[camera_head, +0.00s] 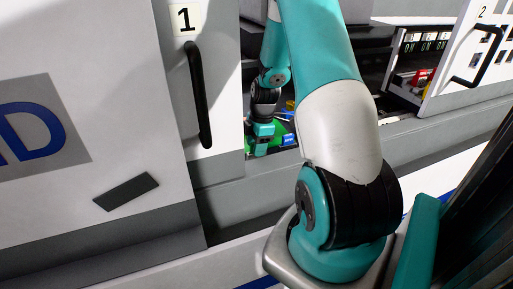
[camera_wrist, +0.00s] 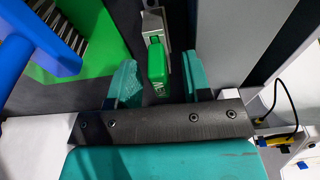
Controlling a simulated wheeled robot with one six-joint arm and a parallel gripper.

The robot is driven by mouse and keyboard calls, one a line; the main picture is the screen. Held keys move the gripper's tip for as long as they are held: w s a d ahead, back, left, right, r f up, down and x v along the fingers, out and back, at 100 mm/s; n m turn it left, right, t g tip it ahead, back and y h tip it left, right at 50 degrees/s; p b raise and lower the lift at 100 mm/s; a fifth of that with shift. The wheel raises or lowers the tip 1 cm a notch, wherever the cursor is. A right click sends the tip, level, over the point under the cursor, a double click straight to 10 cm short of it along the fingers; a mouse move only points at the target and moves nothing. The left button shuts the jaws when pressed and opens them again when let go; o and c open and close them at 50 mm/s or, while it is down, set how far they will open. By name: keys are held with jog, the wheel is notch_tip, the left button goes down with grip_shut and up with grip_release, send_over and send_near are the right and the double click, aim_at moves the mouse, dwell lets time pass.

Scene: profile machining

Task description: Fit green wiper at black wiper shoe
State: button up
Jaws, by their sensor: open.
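In the wrist view my gripper (camera_wrist: 158,66) is open, with one teal finger on each side of a small green block that looks like the green wiper (camera_wrist: 157,61). A gap shows between the wiper and each finger. The wiper's upper end meets a grey metal holder (camera_wrist: 154,26); I cannot tell whether it is fixed to it. In the head view my gripper (camera_head: 259,142) is small and low inside the machine opening, and the wiper cannot be made out there. I cannot pick out the black wiper shoe for certain in either view.
A blue-handled brush (camera_wrist: 42,52) lies left of the gripper in the wrist view, over a bright green surface (camera_wrist: 97,52). A grey wall (camera_wrist: 270,35) stands close on the right. The white machine door with handle (camera_head: 199,95) borders the opening on its left.

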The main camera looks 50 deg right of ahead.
grip_shut()
jog(key=shift+r, duration=0.1)
